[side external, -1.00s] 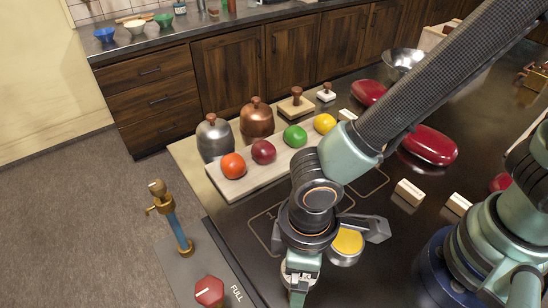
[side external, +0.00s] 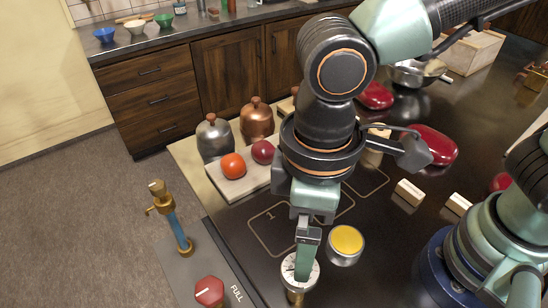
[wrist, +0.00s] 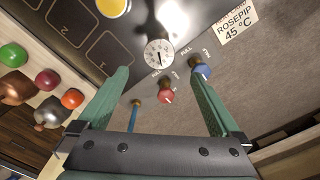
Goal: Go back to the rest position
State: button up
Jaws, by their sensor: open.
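My gripper (side external: 304,262) is raised over the front of the dark counter, fingers pointing down. In the side view its fingers overlap a white round dial (side external: 290,270) on a brass stem; I cannot tell from that view how far apart they are. In the wrist view my gripper (wrist: 160,95) has its two green fingers spread wide with nothing between them. The dial (wrist: 158,52) lies beyond the fingertips there, apart from them. A cup with a yellow top (side external: 347,240) stands upright on the counter right of the gripper.
A red knob (side external: 209,290) and a blue-and-brass tap (side external: 172,218) stand at the front left edge. A board (side external: 235,190) holds fruit beside metal domes (side external: 214,135). Red oval cases (side external: 432,145), a metal pan (side external: 415,73) and small blocks (side external: 409,192) lie to the right. A blue knob (wrist: 203,71) shows in the wrist view.

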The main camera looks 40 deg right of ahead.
jog(key=w+d+r+m+t+y, duration=0.1)
jog(key=w+d+r+m+t, duration=0.3)
jog(key=w+d, duration=0.8)
jog(key=d+r+m+t+h, duration=0.1)
jog(key=d+m, duration=0.4)
jog(key=d, duration=1.1)
jog(key=shift+s+r+t, duration=0.2)
jog(key=shift+r+t, duration=0.1)
jog(key=shift+r, duration=0.35)
